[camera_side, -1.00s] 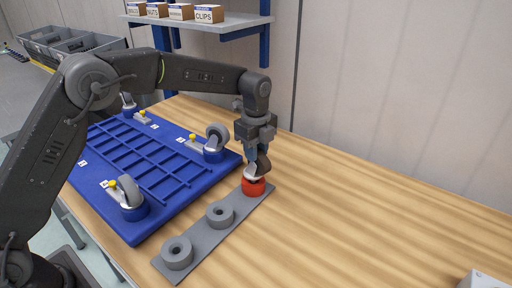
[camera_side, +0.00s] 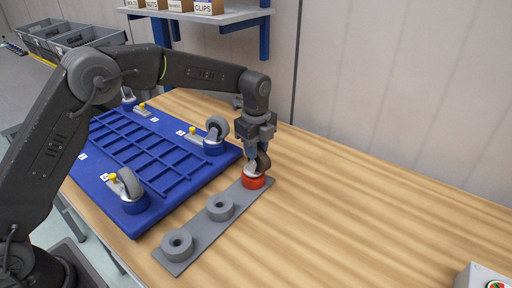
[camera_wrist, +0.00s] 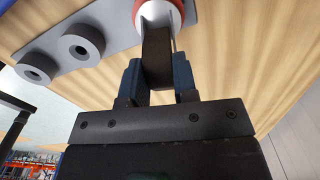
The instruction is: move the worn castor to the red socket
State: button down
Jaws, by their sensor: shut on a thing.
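The castor, with a dark wheel (camera_side: 263,161) and a pale metal fork, stands at the red socket (camera_side: 254,183) at the far end of the grey strip. My gripper (camera_side: 257,156) points down over this socket, shut on the castor's wheel. In the wrist view the dark wheel (camera_wrist: 157,58) sits between the two blue-grey fingers (camera_wrist: 158,75). The red socket's rim (camera_wrist: 181,12) shows around the pale castor base at the top edge. I cannot tell whether the base is fully seated, as the wheel and fork hide much of it.
The grey strip (camera_side: 197,236) also has two empty grey sockets (camera_side: 220,207) nearer the camera. A blue ribbed platform (camera_side: 137,229) with several castors and yellow-knobbed clamps lies to the left. A shelf stands behind.

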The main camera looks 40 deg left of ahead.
jog(key=shift+f, duration=0.15)
jog(key=c, duration=0.8)
grip_release()
jog(key=shift+f, duration=0.1)
notch_tip(320, 180, up, 14)
